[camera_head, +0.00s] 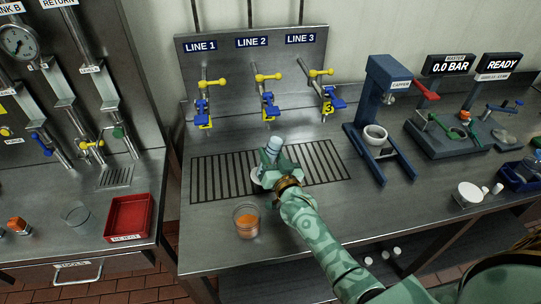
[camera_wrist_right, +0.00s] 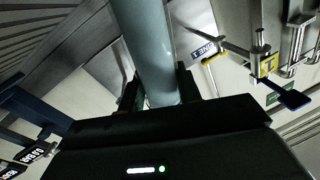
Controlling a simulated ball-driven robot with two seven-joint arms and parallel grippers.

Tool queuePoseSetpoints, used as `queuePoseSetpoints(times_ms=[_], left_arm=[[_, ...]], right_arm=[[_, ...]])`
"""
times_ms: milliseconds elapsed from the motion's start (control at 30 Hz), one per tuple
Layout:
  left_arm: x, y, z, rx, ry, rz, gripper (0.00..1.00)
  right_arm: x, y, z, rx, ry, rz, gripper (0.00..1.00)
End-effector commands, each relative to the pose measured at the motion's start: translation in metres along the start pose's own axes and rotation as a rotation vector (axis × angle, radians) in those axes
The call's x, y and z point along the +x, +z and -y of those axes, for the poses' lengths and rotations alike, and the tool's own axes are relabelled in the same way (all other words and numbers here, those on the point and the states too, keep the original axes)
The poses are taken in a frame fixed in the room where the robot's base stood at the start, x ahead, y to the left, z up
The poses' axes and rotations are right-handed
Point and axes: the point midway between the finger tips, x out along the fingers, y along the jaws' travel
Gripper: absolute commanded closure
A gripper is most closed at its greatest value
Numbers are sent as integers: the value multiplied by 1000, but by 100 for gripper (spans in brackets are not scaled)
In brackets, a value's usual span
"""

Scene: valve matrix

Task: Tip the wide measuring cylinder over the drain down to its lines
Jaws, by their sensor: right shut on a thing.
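A pale blue-grey measuring cylinder (camera_head: 274,144) stands out above my right gripper (camera_head: 272,168) in the head view. My right gripper is shut on it, over the slotted drain (camera_head: 215,176) in the steel bench. In the right wrist view the cylinder (camera_wrist_right: 150,45) runs up between the dark fingers. It looks near upright, with a slight lean. Its level and its lines cannot be made out. A clear beaker with orange liquid (camera_head: 246,221) stands on the bench in front of the drain, beside my right gripper. My left gripper is not in view.
A blue capper (camera_head: 388,100) stands to the right of the drain. A red tray (camera_head: 128,216) and a glass dish (camera_head: 76,213) are on the left bench. The front bench edge is clear.

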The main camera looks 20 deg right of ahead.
Motion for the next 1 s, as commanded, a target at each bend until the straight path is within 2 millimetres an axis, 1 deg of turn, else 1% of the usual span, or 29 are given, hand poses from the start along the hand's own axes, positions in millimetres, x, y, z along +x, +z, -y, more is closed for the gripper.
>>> queuePoseSetpoints(times_ms=[1000], left_arm=[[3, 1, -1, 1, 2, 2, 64]], right_arm=[[0, -5, -4, 86, -1, -17, 100]])
